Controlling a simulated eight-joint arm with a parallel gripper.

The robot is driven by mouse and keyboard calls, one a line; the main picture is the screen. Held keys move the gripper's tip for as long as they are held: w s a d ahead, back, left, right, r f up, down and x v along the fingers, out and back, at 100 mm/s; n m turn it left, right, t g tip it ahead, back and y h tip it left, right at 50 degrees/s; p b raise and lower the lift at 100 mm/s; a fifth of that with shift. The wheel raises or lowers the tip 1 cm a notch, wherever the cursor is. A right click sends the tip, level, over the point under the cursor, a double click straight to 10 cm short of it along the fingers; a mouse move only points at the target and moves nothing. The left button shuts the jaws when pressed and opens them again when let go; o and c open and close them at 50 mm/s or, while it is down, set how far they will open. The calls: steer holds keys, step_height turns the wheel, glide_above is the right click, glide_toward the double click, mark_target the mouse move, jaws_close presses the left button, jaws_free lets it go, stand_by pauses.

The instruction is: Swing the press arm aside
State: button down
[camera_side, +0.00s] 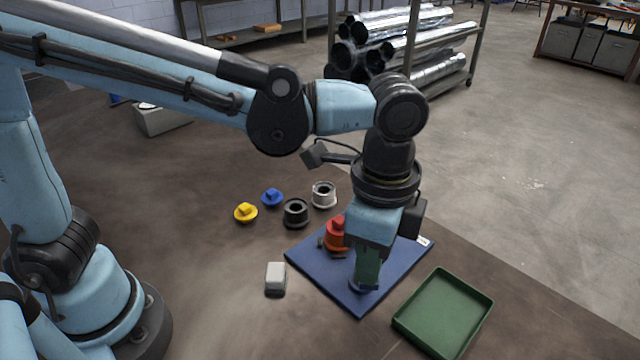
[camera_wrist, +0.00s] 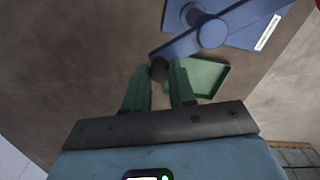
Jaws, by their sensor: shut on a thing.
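The press arm (camera_wrist: 245,19) is a blue bar with a round hub, running over the blue board (camera_wrist: 250,37) at the top of the wrist view. A dark knob (camera_wrist: 158,71) sits at its near end. My gripper (camera_wrist: 159,69) has its green fingers on either side of this knob, shut on it. In the side view my gripper (camera_side: 366,277) points down over the front of the board (camera_side: 318,268). A red-orange part (camera_side: 335,236) stands on the board beside my gripper.
A green tray (camera_side: 445,312) lies right of the board. A grey block (camera_side: 275,278) lies left of it. Behind stand a yellow part (camera_side: 245,212), a blue part (camera_side: 271,197), a black ring (camera_side: 296,213) and a silver ring (camera_side: 323,194). The left front table is clear.

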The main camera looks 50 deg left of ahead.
steer(key=s+a+m, duration=0.1)
steer(key=a+m, duration=0.6)
steer(key=m, duration=0.6)
steer(key=shift+s+a, duration=0.15)
steer(key=shift+a, duration=0.15)
stand_by(0.4)
steer(key=c, duration=0.9)
jaws_free()
steer(key=shift+r, duration=0.1)
step_height(320, 180, up, 12)
steer(key=shift+f, duration=0.1)
